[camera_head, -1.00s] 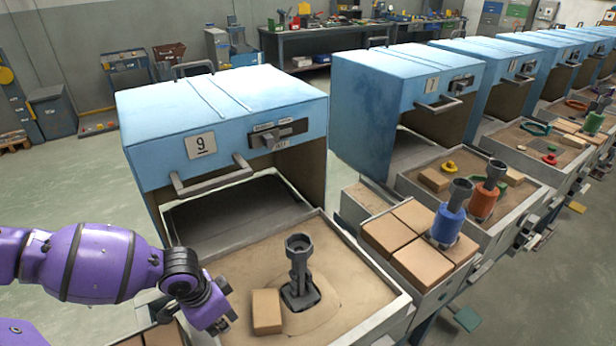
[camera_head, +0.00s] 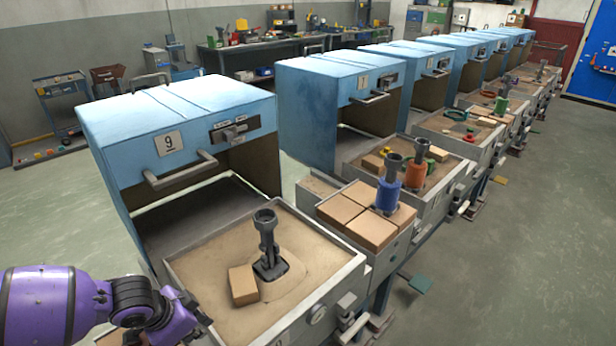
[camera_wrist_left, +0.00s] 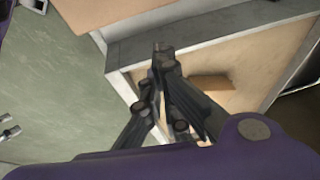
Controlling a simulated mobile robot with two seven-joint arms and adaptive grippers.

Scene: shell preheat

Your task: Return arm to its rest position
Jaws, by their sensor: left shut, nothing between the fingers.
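My left arm comes in at the lower left of the head view. Its left gripper (camera_head: 194,314) is at the left front edge of the sand tray (camera_head: 215,270) and holds nothing. In the left wrist view the dark fingers (camera_wrist_left: 162,58) are closed together, with the tray's grey rim and sandy bed behind them. A dark upright tool-like part (camera_head: 266,245) and a tan block (camera_head: 243,285) stand in the tray, apart from the gripper. My right gripper is not in view.
The blue oven marked 9 (camera_head: 180,125) stands open behind the tray. To the right are tan blocks (camera_head: 355,215), a blue part (camera_head: 388,190), an orange part (camera_head: 416,170) and a row of more blue ovens.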

